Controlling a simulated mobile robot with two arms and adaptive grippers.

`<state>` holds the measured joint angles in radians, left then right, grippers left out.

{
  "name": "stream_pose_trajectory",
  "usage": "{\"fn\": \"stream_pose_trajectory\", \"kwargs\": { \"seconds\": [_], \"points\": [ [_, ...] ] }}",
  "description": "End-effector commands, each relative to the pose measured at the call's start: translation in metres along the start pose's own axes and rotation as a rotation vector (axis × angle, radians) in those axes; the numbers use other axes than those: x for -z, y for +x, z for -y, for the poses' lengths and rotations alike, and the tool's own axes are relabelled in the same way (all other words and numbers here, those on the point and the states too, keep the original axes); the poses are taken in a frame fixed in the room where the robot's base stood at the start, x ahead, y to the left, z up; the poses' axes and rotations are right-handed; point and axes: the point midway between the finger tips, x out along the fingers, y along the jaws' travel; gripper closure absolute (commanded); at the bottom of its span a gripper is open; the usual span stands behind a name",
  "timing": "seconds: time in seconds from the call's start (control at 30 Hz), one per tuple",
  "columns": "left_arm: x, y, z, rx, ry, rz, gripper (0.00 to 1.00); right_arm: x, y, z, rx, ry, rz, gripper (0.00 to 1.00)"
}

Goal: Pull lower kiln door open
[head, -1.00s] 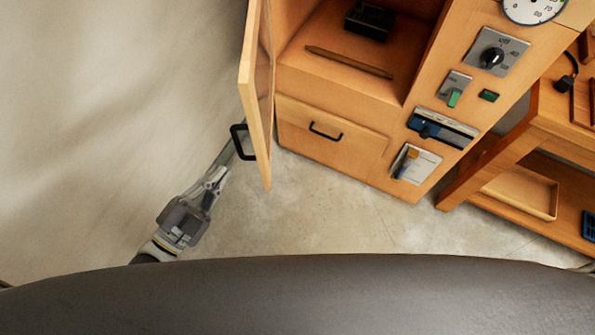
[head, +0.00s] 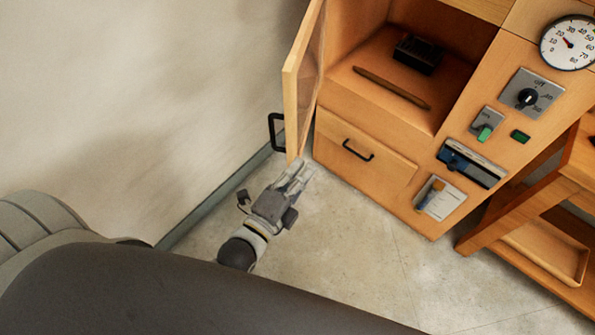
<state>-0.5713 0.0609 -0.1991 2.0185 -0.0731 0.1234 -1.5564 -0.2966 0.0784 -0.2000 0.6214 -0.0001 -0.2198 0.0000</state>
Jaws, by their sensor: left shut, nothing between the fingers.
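The wooden kiln cabinet has a lower door (head: 385,172), a closed front panel with a black bar handle (head: 357,150). Above it, a framed door (head: 298,85) stands swung open to the left, with its own black handle (head: 277,131). My left gripper (head: 306,172) is shut and empty. It appears below the open door's bottom edge, left of the lower door and apart from its handle. My right gripper is not in view.
The open compartment holds a dark block (head: 418,54) and a wooden stick (head: 392,88). A dial (head: 568,43) and switches are on the right panel. A wooden bench (head: 525,215) stands at the right. Bare floor (head: 350,235) lies in front; a wall is at left.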

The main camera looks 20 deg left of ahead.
Motion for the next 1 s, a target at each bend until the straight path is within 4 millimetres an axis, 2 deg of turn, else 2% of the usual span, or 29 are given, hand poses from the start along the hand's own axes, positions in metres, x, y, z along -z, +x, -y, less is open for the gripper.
{"fn": "stream_pose_trajectory", "kwargs": {
  "seconds": [0.43,0.5,0.7,1.0],
  "points": [
    [0.0,0.075,0.002,0.002,-0.002,-0.001,1.0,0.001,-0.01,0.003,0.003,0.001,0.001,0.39],
    [-0.012,0.067,0.001,-0.003,0.004,-0.002,1.0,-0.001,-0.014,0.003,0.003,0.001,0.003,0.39],
    [-0.032,0.06,0.0,-0.001,0.001,-0.001,1.0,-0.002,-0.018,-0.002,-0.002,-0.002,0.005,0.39],
    [-0.038,0.058,0.0,0.001,-0.001,-0.001,1.0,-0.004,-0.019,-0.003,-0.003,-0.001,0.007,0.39]
  ]
}}
